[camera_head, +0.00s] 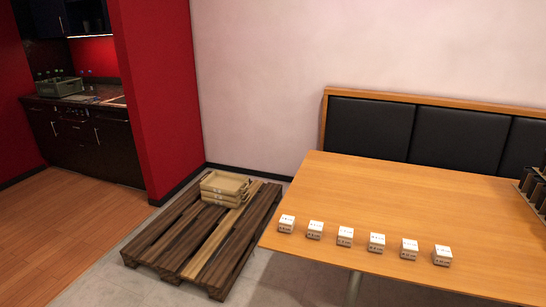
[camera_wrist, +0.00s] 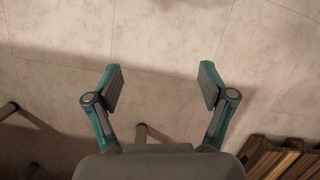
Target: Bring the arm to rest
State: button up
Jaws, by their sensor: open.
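My gripper (camera_wrist: 162,88) shows in the wrist view with its two teal and grey fingers spread wide apart. Nothing is between them, and bare pale floor tiles (camera_wrist: 165,35) lie beyond. The gripper and arm do not show in the head view.
A wooden table (camera_head: 400,190) has a row of several small white boxes (camera_head: 345,236) along its front edge. A dark rack (camera_head: 535,187) stands at its right end. Left of it, a pallet (camera_head: 150,245) on the floor bears stacked wooden trays (camera_head: 222,187). A black padded bench (camera_head: 370,125) is behind.

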jog(key=s+a+f+g, duration=0.1)
jog(key=s+a+f, duration=0.1)
jog(key=s, duration=0.7)
jog(key=s+a+f+n+g, duration=0.1)
jog(key=s+a, duration=0.4)
jog(key=s, duration=0.5)
notch_tip(320, 180, down, 2)
jog(key=shift+f+g+h+p, duration=0.1)
jog(key=shift+g+h+p, duration=0.3)
jog(key=shift+g, duration=0.4)
